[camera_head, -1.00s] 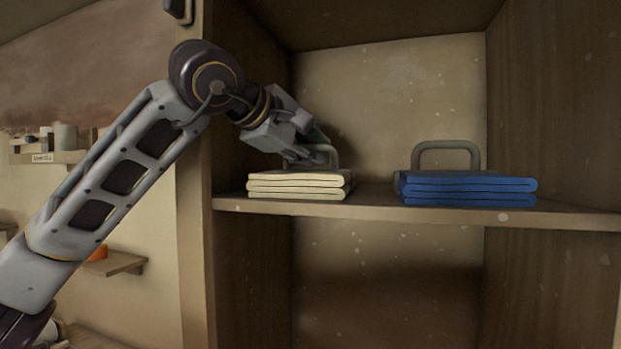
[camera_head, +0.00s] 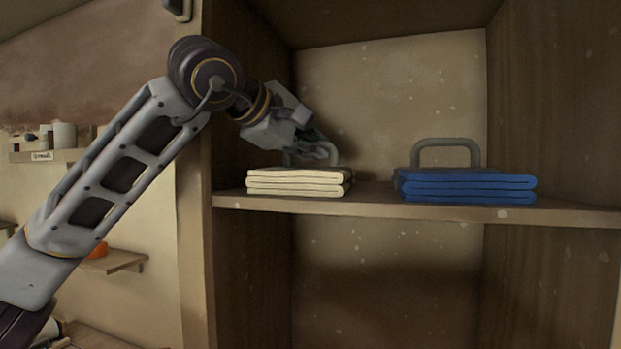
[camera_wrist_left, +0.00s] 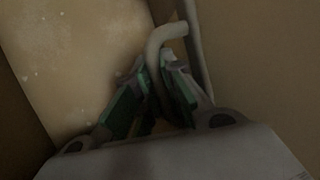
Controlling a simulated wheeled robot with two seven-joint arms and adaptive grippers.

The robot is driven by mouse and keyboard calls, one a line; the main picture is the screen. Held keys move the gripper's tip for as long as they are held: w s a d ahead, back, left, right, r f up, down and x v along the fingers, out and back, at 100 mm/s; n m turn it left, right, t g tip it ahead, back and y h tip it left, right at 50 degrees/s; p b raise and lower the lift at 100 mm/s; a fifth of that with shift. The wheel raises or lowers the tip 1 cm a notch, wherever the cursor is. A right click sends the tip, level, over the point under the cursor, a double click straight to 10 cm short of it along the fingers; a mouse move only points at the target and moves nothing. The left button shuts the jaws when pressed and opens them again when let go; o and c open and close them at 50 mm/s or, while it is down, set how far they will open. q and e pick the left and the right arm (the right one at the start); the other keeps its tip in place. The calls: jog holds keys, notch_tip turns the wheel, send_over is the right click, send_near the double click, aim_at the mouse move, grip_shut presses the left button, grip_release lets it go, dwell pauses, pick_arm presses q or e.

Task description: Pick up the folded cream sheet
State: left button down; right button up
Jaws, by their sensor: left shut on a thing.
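The folded cream sheet (camera_head: 297,183) lies on the left part of the cupboard shelf in the head view. A grey-green handle rises behind its top, partly hidden by my gripper. My left gripper (camera_head: 318,154) comes in from the upper left and is shut on this handle, just above the sheet. In the left wrist view the handle (camera_wrist_left: 167,35) passes between the green-padded fingers of my left gripper (camera_wrist_left: 155,85). The sheet appears to rest on the shelf. My right gripper is not in view.
A folded blue sheet (camera_head: 467,187) with a similar handle (camera_head: 446,146) lies to the right on the same shelf (camera_head: 380,206). The cupboard's left side wall (camera_head: 245,110) stands close to my left arm. The shelf between the two sheets is free.

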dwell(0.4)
pick_arm(q)
jog(key=shift+s+r+b, duration=0.15)
jog(key=shift+r+b, duration=0.2)
notch_tip(320, 180, up, 11)
jog(key=s+d+b, duration=0.1)
jog(key=s+d, duration=0.4)
jog(key=s, duration=0.3)
jog(key=s+d+b, duration=0.2)
jog(key=s+d, duration=0.3)
jog(key=s, duration=0.3)
jog(key=shift+s+d+b, duration=0.3)
jog(key=shift+d, duration=0.05)
jog(key=shift+w+f, duration=0.1)
